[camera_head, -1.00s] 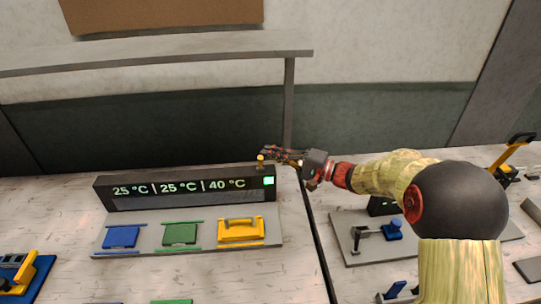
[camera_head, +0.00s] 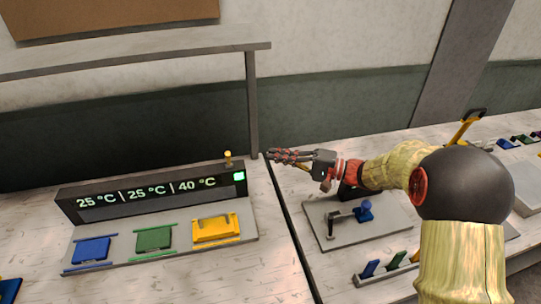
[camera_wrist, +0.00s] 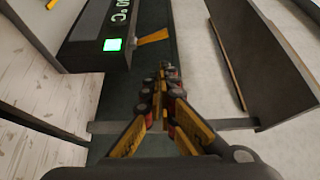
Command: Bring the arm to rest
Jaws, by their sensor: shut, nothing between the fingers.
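My gripper (camera_head: 272,156) is at the end of my arm, which reaches leftward in the head view. It hangs in the air near the shelf post, to the right of the temperature display (camera_head: 150,194). Its fingers are shut with nothing between them. In the wrist view the gripper (camera_wrist: 165,75) shows its fingertips together, with the display's green light (camera_wrist: 112,44) to the upper left. A yellow lever (camera_head: 228,158) stands up behind the right end of the display.
A plate before the display bears a blue die (camera_head: 91,250), a green die (camera_head: 154,239) and a yellow die (camera_head: 216,228). A grey fixture plate (camera_head: 385,238) lies under my forearm, with a blue knob (camera_head: 364,211). A grey post (camera_head: 252,105) holds the shelf (camera_head: 130,62).

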